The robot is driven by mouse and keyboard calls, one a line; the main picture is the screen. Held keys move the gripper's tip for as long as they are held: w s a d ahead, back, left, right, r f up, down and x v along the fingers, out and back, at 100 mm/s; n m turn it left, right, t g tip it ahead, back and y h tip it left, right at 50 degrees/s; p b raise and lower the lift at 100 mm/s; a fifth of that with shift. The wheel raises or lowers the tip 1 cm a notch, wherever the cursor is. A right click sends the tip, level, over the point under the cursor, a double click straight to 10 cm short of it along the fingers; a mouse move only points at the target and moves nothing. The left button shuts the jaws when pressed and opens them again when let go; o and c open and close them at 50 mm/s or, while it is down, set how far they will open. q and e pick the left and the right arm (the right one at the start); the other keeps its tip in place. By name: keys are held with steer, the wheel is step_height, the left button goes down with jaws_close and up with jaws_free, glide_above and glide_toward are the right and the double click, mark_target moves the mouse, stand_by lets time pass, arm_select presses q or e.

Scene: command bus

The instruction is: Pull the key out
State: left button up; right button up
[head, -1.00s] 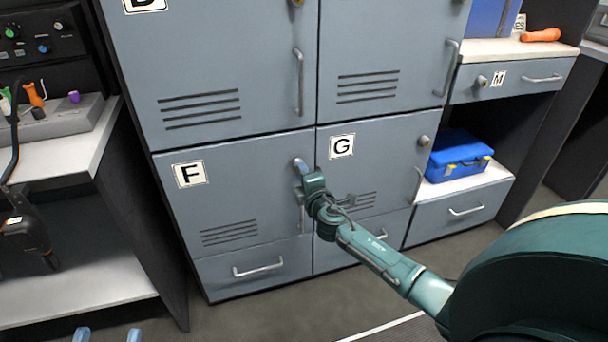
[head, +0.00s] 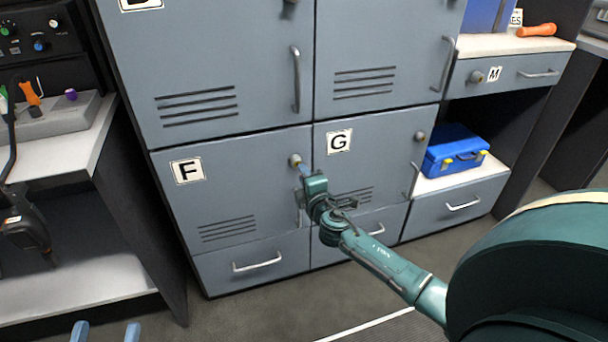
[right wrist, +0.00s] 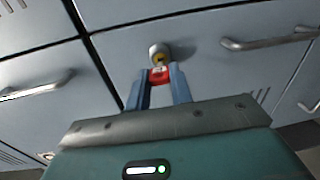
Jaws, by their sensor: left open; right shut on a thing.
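The key (right wrist: 159,77) has a red head. It is between the two blue fingers of my right gripper (right wrist: 160,72), which is shut on it. The key lies in front of the round lock (right wrist: 158,49) of locker door F (head: 240,190), with a yellowish part showing between red head and lock. I cannot tell whether the tip is still inside the lock. In the head view the lock (head: 295,160) shows just beyond the fingers of my right gripper (head: 305,171); the key is hidden there. My left gripper (head: 106,332) is open and empty at the bottom left.
Locker F's handle (head: 299,205) is partly behind my right gripper. Locker door G (head: 380,150) is to the right, with a drawer handle (head: 257,267) below F. A blue case (head: 455,152) sits on a right shelf. A shelf unit (head: 80,275) stands left. Floor in front is partly clear.

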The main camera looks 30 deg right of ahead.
stand_by(0.3)
steer(key=p+v, duration=0.1)
steer(key=v, duration=0.5)
stand_by(0.4)
steer(key=shift+a, duration=0.1)
